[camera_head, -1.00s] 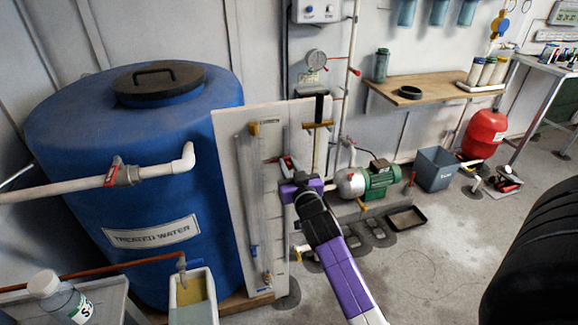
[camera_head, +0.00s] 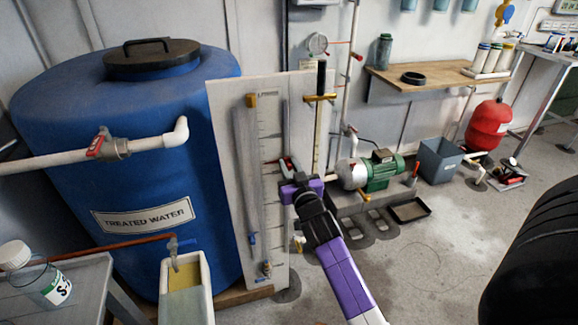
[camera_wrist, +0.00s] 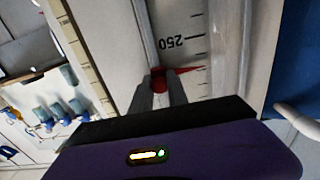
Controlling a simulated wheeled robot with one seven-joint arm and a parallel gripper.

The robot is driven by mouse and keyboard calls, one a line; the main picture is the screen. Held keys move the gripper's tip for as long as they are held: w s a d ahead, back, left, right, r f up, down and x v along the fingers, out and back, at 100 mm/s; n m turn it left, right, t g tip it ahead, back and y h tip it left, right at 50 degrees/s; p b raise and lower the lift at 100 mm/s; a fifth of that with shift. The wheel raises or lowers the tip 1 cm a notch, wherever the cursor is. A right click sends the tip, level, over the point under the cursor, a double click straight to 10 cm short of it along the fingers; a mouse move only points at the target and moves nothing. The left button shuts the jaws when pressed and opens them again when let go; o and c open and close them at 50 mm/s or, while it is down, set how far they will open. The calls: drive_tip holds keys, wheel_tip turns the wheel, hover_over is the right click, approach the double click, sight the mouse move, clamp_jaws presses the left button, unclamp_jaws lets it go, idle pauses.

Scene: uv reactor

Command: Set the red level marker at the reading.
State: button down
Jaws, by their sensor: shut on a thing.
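The red level marker (camera_wrist: 160,82) sits between my gripper's fingers in the wrist view, its red pointer lying across the printed scale (camera_wrist: 192,40) close to the "250" mark. My gripper (camera_wrist: 164,88) is shut on the marker. In the head view my gripper (camera_head: 287,168) is at the pale gauge board (camera_head: 225,110), right of the clear sight tube (camera_head: 245,170). The marker there is small and partly hidden by the gripper. The liquid level in the tube is too faint to tell.
The blue treated water tank (camera_head: 130,180) stands behind and left of the board. A brass-fitted upright pipe (camera_head: 318,130) and green pump (camera_head: 382,172) are to the right. A small open container (camera_head: 187,290) stands below. Floor to the right is partly clear.

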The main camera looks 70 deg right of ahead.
wheel_tip(320, 180, down, 5)
drive_tip(key=b, duration=0.3)
drive_tip(key=shift+r, duration=0.2)
drive_tip(key=c, duration=1.3)
unclamp_jaws()
drive_tip(key=b+v, duration=0.1)
drive_tip(key=v, duration=0.6)
drive_tip(key=shift+s+a, duration=0.25)
drive_tip(key=shift+s, duration=0.05)
